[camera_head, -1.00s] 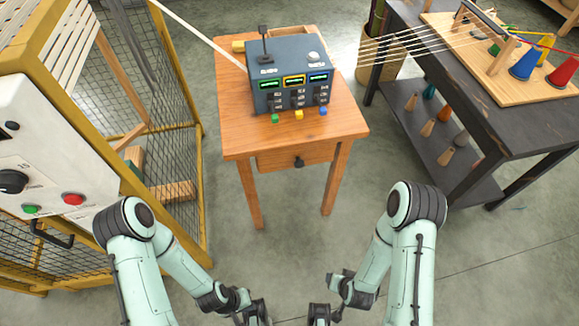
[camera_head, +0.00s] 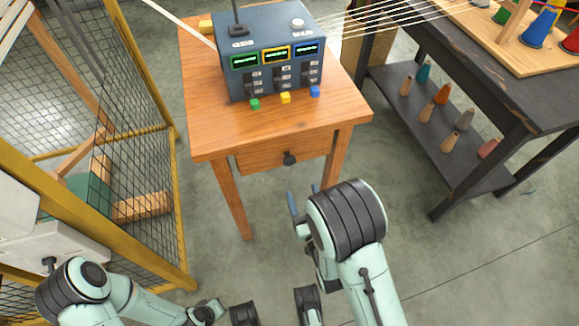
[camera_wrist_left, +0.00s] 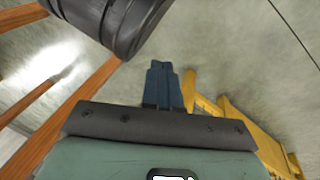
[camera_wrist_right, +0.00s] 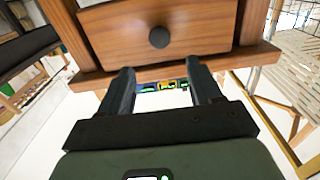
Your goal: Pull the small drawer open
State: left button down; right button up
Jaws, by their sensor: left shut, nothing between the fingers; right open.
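The small drawer (camera_head: 262,157) sits under the top of the orange wooden table (camera_head: 205,148). Its front looks flush with the table frame. Its round dark knob (camera_head: 290,158) is also clear in the right wrist view (camera_wrist_right: 159,37). My right gripper (camera_head: 303,195) is open and empty, in front of the table and a little below and right of the knob. In the right wrist view its two fingers (camera_wrist_right: 160,72) are spread, with the knob beyond their tips and apart from them. My left gripper (camera_wrist_left: 163,82) is shut and empty, low in front of the table.
A blue control box (camera_head: 275,68) with green displays stands on the table. A yellow-framed mesh cage (camera_head: 168,205) is at the left. A dark shelf table (camera_head: 480,95) with several cones stands at the right. Bare floor (camera_head: 455,245) lies in front.

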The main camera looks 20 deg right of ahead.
aim_at(290, 162)
pick_arm(q)
jog(key=shift+g, duration=0.6)
jog(key=s+f, duration=0.2)
jog(key=s+f+b, duration=0.1)
jog(key=shift+s+a+f, duration=0.35)
jog(key=shift+a, duration=0.05)
pick_arm(e)
jog(key=w, duration=1.1)
jog(key=shift+a, duration=0.2)
grip_shut()
